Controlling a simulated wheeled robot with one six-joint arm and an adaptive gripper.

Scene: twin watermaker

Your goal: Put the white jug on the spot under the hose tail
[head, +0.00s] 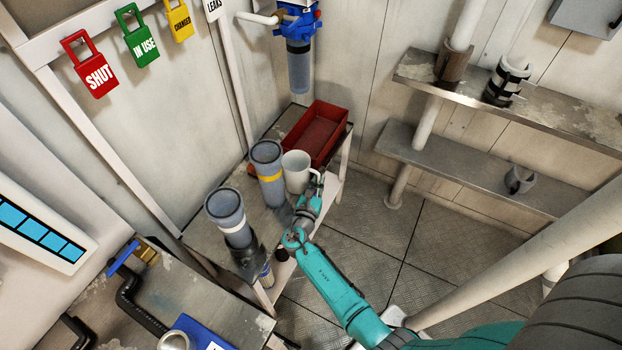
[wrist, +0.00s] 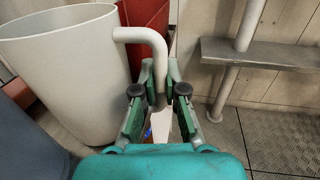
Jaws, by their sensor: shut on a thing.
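My gripper (head: 312,197) is on the jug's near right side. In the wrist view my gripper (wrist: 160,92) is shut on the handle. I cannot tell whether the jug's base touches the bench. I cannot clearly identify the hose tail or the spot under it.
The red tray (head: 317,134) is close behind the jug. A blue-topped filter (head: 298,62) hangs above the bench. A black pipe with a blue valve handle (head: 123,257) is at lower left.

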